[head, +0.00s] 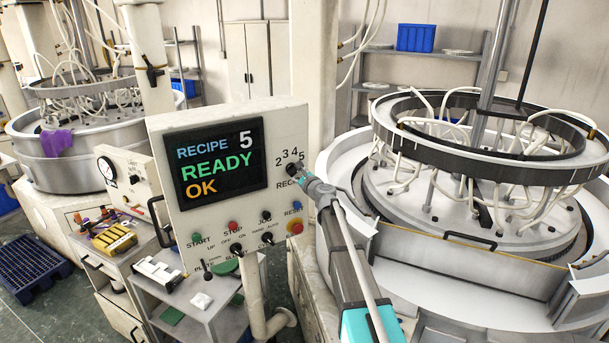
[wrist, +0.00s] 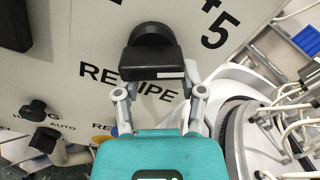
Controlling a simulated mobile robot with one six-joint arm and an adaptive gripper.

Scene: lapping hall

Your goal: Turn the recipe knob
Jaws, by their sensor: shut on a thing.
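The recipe knob (head: 292,169) is black and sits on the right side of the white control panel (head: 228,214), under the numbers 2 to 5. In the wrist view the knob (wrist: 152,60) shows a wide bar grip with a white mark near its right end, above the word RECIPE. My gripper (head: 301,177) reaches the knob from the lower right. In the wrist view my gripper (wrist: 158,82) has a finger at each end of the bar and is shut on it. The fingertips are partly hidden. The screen (head: 216,163) reads RECIPE 5, READY, OK.
Below the knob are a blue reset button (head: 297,207), a red button (head: 295,227) and small black switches (head: 265,216). The large round lapping machine (head: 480,190) stands close on the right. A grey cart (head: 200,308) stands below the panel.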

